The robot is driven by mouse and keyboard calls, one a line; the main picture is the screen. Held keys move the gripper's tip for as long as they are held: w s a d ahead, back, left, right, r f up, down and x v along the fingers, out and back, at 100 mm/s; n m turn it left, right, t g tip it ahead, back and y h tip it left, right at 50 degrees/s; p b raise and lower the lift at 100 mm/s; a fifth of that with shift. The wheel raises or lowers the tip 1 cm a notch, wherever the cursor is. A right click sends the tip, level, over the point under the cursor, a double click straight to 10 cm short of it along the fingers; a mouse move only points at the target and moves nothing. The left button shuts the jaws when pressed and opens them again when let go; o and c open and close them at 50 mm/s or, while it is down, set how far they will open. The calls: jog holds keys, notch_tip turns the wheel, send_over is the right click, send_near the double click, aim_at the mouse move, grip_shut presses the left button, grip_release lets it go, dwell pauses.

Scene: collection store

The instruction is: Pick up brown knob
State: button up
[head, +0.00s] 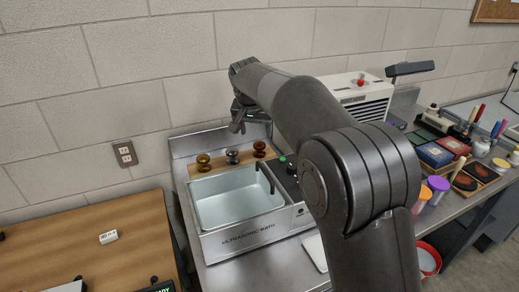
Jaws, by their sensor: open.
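A reddish-brown knob (259,149) stands at the right end of a short row on a wooden strip (219,168) behind the ultrasonic bath (243,242). To its left are a dark grey metallic knob (232,156) and a gold knob (203,162). My gripper (238,129) is open, pointing down, and looks empty. In the picture it is above and slightly left of the brown knob, apart from it. How far it is in depth I cannot tell. My arm comes across from the right.
The bath's basin (236,203) lies in front of the knobs, with dark controls to its right. A block wall is close behind. A white vented unit (361,97) stands to the right. A wooden table (94,247) is at left, with a wall outlet (125,154) above.

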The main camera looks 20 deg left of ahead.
aim_at(259, 144)
jog(key=x, duration=0.5)
jog(key=shift+w+x, duration=0.25)
jog(key=shift+x, duration=2.4)
jog(key=shift+a+r, duration=0.1)
jog(key=shift+c, duration=0.4)
jog(key=c, duration=1)
jog(key=shift+r, duration=0.1)
jog(key=shift+c, duration=0.2)
